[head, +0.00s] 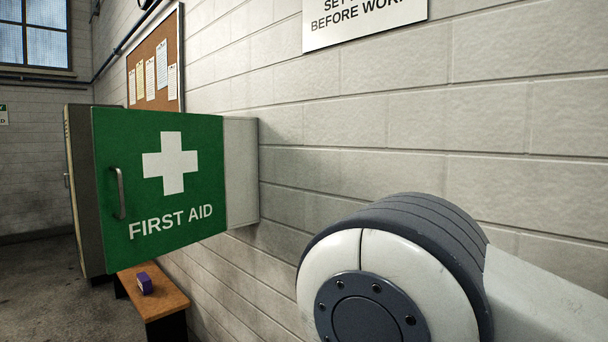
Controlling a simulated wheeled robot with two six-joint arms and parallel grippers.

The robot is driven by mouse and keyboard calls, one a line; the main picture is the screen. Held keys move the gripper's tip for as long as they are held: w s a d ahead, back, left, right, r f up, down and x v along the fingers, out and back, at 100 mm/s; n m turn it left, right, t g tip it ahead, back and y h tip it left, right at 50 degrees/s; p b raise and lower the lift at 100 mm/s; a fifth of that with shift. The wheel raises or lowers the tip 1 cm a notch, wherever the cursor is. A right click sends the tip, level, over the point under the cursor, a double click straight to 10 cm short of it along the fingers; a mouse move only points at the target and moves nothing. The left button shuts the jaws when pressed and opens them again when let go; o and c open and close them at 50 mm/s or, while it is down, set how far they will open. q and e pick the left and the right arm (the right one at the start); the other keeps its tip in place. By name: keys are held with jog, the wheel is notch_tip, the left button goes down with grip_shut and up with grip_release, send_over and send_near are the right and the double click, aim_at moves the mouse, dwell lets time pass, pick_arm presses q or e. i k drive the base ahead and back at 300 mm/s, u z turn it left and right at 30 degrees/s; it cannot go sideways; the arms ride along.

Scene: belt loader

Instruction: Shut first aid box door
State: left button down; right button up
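The first aid box (242,172) is fixed to the block wall, left of the middle of the head view, and its pale side shows. Its green door (185,218) stands open, swung out from the wall. The door's outer face, with a white cross and the words FIRST AID, is turned toward me. A metal handle (119,193) sits near the door's free left edge. The inside of the box is hidden behind the door. Neither of my grippers is in view.
My own arm link fills the lower right. A wooden-topped bench (165,298) with a small purple object (144,283) stands below the box. A cork board (155,65) and a white sign (365,22) hang on the wall. Floor (45,285) at left looks clear.

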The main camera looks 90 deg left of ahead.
aim_at(160, 175)
jog(key=u, duration=3.35)
jog(key=i, duration=1)
jog(key=z, duration=1.35)
jog(key=k, duration=0.85)
jog(key=u, duration=0.65)
